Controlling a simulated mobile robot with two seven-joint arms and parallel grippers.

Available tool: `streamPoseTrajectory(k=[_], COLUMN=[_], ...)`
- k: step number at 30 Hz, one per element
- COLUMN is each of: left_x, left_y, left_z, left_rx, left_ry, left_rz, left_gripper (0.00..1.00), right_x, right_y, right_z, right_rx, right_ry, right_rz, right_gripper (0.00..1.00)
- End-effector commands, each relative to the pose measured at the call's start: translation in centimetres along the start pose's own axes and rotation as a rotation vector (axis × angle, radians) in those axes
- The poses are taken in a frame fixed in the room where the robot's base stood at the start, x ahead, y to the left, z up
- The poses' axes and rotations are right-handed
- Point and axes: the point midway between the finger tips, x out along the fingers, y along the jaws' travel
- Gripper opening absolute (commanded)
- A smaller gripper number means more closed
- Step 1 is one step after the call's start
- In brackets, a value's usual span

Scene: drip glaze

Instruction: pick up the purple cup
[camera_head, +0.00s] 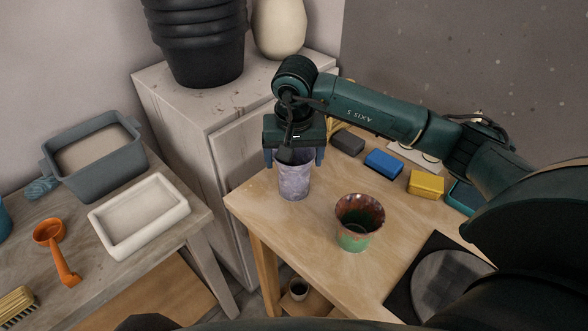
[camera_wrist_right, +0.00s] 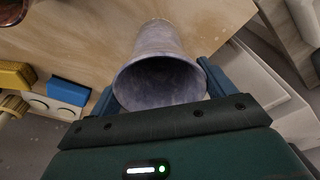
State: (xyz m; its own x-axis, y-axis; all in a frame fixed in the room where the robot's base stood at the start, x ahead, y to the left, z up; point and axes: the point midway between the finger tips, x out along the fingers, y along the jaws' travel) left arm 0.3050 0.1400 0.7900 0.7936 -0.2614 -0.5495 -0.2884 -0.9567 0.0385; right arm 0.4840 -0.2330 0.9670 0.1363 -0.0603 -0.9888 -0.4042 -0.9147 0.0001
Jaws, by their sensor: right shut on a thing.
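The purple cup (camera_head: 294,182) is a pale mottled purple, upright, at the left corner of the wooden table (camera_head: 300,225). My right gripper (camera_head: 293,158) comes down over it from above, with one finger on each side of its upper part. In the right wrist view the cup (camera_wrist_right: 160,80) sits between the two blue fingers (camera_wrist_right: 155,90), its open mouth facing the camera. The right gripper is shut on the cup. I cannot tell whether the cup's base touches the table. My left gripper is not in view.
A red-and-green glazed cup (camera_head: 358,225) stands to the right. Black, blue (camera_head: 383,164) and yellow (camera_head: 426,184) blocks lie behind it. A cabinet (camera_head: 215,125) is close behind the table's left corner. A side bench at left holds a white tray (camera_head: 140,215) and a grey tub (camera_head: 97,160).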

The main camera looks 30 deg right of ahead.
Motion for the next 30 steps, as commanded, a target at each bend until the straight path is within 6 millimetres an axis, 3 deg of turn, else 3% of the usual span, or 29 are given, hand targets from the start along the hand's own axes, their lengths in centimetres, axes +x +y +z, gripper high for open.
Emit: streamPoseTrajectory(k=[8,11,21,30], left_x=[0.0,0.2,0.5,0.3], left_y=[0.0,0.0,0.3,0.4], left_z=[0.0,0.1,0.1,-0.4], left_rx=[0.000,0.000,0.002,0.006], left_ry=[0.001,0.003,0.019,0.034], left_rz=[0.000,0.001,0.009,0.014], left_gripper=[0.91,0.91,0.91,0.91], right_x=[-0.5,-1.6,-8.1,-10.0], right_y=[0.0,-0.1,0.0,0.0], right_z=[-0.2,-0.4,-1.3,-1.5], right_rx=[0.001,0.002,0.001,0.000], right_ry=[0.003,0.006,0.006,0.001], right_rz=[-0.002,-0.004,-0.003,-0.001], right_gripper=[0.51,0.51,0.51,0.51])
